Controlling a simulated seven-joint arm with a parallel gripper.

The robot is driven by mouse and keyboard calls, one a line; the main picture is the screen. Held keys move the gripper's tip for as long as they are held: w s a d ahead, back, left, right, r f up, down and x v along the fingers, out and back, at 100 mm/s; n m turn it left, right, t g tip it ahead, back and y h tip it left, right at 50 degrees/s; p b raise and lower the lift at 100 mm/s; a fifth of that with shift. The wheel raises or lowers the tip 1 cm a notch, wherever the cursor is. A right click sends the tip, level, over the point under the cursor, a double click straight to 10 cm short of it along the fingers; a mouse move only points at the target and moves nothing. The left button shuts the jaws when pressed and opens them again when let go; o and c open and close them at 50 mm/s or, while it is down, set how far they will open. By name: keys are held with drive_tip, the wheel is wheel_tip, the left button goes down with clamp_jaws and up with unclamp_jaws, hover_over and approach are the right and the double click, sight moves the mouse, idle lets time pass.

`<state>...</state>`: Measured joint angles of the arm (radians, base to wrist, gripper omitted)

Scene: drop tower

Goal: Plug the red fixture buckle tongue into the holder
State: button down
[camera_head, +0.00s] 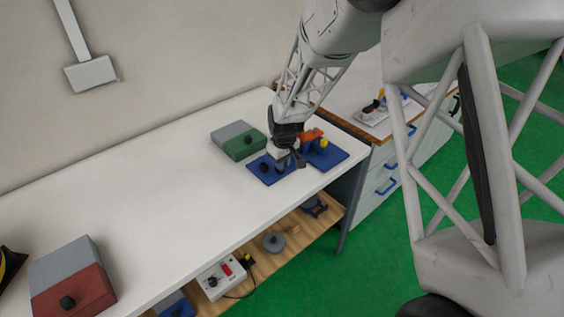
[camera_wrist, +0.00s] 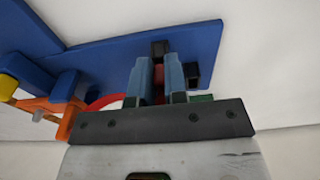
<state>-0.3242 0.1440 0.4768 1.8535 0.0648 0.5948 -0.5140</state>
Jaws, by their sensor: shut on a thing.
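My gripper (camera_head: 284,163) is over the blue fixture plate (camera_head: 268,180) near the right end of the white table. In the wrist view my gripper (camera_wrist: 161,72) is shut on the red buckle tongue (camera_wrist: 159,84), of which only a thin strip shows between the fingers. A curved red band (camera_wrist: 104,101) shows left of the fingers. A black block (camera_wrist: 159,47) stands at the fingertips, and a second black block (camera_wrist: 193,75) is just right of them. I cannot tell which is the holder, or whether the tongue is in it.
An orange part (camera_head: 311,136) with a yellow knob (camera_head: 324,142) stands beside the gripper. A green-and-grey box (camera_head: 238,140) is behind it to the left. A red-and-grey box (camera_head: 72,279) is at the table's near left. The table's middle is clear. A lower shelf holds several devices.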

drive_tip(key=shift+f, duration=0.15)
idle(0.4)
drive_tip(key=c, duration=1.1)
unclamp_jaws()
drive_tip(key=shift+s+d+r, duration=0.1)
drive_tip(key=shift+s+r, duration=0.05)
drive_tip(key=shift+r, duration=1.8)
drive_tip(key=shift+s+d+r, duration=0.1)
drive_tip(key=shift+r, duration=1.8)
